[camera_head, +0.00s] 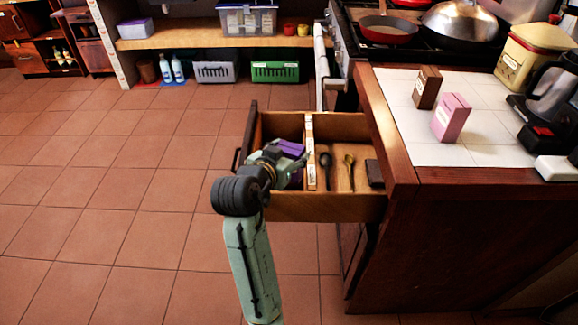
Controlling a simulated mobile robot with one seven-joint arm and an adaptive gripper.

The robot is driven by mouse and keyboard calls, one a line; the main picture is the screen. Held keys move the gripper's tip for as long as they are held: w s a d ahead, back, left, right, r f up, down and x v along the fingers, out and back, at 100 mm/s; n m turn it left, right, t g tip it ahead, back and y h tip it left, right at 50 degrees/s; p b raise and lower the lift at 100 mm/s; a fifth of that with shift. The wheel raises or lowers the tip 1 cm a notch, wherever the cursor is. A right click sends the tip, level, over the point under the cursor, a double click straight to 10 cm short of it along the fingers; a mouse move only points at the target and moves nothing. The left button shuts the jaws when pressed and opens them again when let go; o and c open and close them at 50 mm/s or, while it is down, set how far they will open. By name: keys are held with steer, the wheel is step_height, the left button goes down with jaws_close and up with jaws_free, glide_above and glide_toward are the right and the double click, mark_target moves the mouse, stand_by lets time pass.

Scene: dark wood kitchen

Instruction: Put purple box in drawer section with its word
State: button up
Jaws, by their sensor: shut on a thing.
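The drawer (345,207) is pulled open from the counter. A pale upright divider (309,140) with small dark lettering, too small to read, splits it into a left and a right section. The purple box (291,148) is at the left section, beside the divider. My gripper (296,163) is shut on the purple box and partly hides it. I cannot tell whether the box touches the drawer floor. The right section holds a dark spoon (325,168), a golden spoon (349,170) and a small dark box (374,173).
On the white-tiled counter (408,120) stand a brown box (427,87) and a pink box (451,118), with a coffee maker (552,105) at the right. A stove with a red pan (388,30) is behind. The tiled floor at left is clear.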

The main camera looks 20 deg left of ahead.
step_height(320, 180, down, 4)
steer(key=shift+r, duration=0.15)
steer(key=shift+f+b, duration=0.3)
steer(key=shift+f, duration=0.3)
steer(key=o, duration=1.2)
